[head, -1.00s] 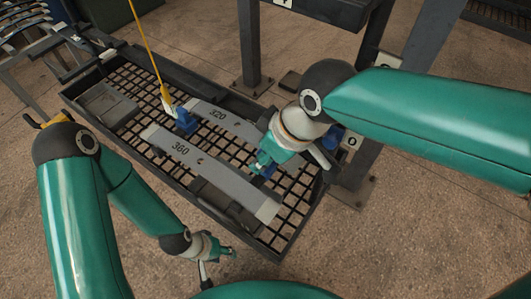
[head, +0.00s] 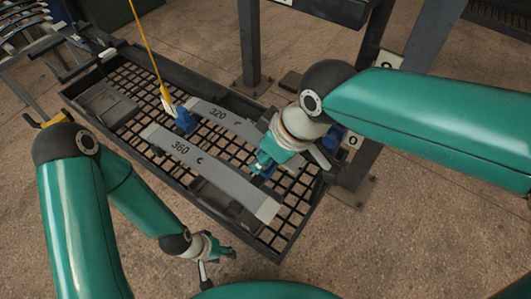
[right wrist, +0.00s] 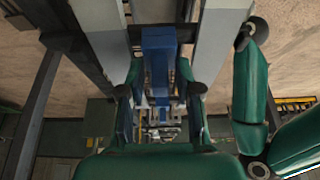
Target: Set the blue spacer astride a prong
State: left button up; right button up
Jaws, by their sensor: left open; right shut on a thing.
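My right gripper (head: 262,166) is at the right part of the black grid rack (head: 130,63), close to the grey bars marked 320 (head: 215,112) and 360 (head: 180,149). In the right wrist view it is shut on the blue spacer (right wrist: 159,50), which shows between its fingers with a grey bar on either side. In the head view the gripper hides most of the spacer. Whether the spacer touches a bar or a prong, I cannot tell. My left gripper (head: 212,265) is open and empty, low in front of the rack.
Another blue piece (head: 185,121) sits between the bars, beside a white tag (head: 167,103) on a yellow cord (head: 146,45). A grey block (head: 106,103) lies at the rack's left end. Dark posts (head: 249,45) stand behind. The floor in front is clear.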

jog(key=shift+f+b, duration=0.45)
jog(key=shift+f, duration=0.1)
jog(key=o, duration=1)
jog(key=shift+c, duration=0.2)
